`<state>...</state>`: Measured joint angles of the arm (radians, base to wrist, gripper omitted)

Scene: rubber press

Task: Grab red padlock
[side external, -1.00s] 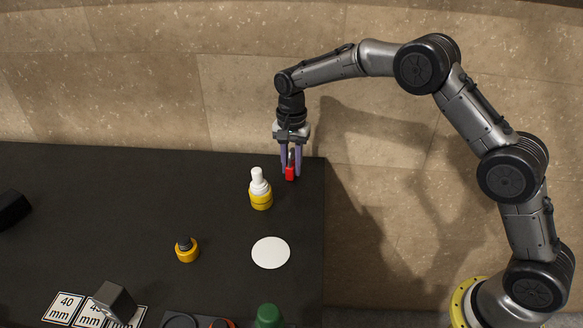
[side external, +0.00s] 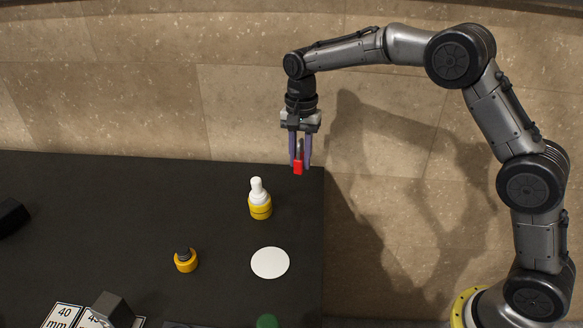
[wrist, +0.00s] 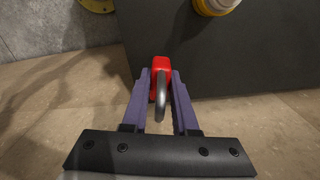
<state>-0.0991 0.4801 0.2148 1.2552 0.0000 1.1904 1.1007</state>
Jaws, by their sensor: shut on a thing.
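The red padlock (side external: 298,168) is between the fingertips of my gripper (side external: 300,165) in the side view. My gripper is shut on it and holds it up near the table's far right corner. In the wrist view the padlock (wrist: 161,66) has a red body and a grey curved shackle, which points toward the gripper's palm. The two purple fingers of my gripper (wrist: 161,80) press on either side of it.
A white and yellow bottle (side external: 260,202) stands on the black table (side external: 120,210) to the left of my gripper. A white disc (side external: 270,263), a small yellow part with a black top (side external: 185,261) and millimetre-marked cards (side external: 64,315) lie nearer the front.

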